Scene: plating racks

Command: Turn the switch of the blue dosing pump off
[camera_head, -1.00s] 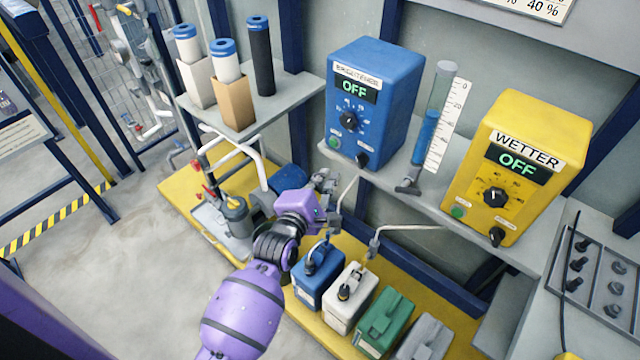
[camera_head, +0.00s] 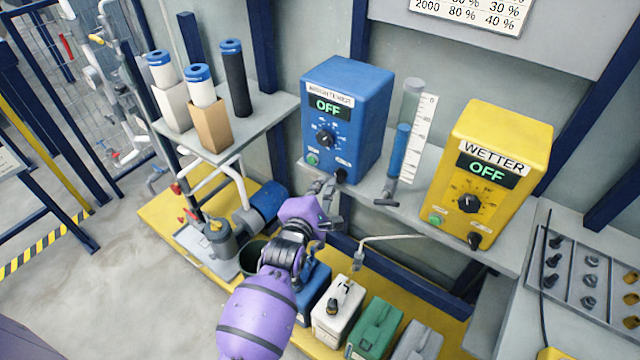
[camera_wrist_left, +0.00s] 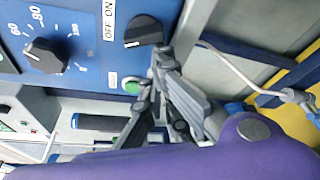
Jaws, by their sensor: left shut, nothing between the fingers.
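The blue dosing pump (camera_head: 345,115) stands on the grey shelf with its display (camera_head: 329,107) reading OFF. Its black switch (camera_head: 341,177) is low on the front face, at the right. In the left wrist view the switch (camera_wrist_left: 143,31) sits beside an OFF ON label (camera_wrist_left: 108,22). My left gripper (camera_head: 328,186) is shut and empty, just below and left of the switch. In the left wrist view its fingertips (camera_wrist_left: 160,54) are very close to the switch; I cannot tell whether they touch it. My right gripper is not in view.
The pump's dial (camera_head: 325,137) and green button (camera_head: 312,159) are left of the switch. A measuring cylinder (camera_head: 401,140) and the yellow WETTER pump (camera_head: 487,170), also showing OFF, stand to the right. Canisters (camera_head: 337,312) and hoses are below the shelf.

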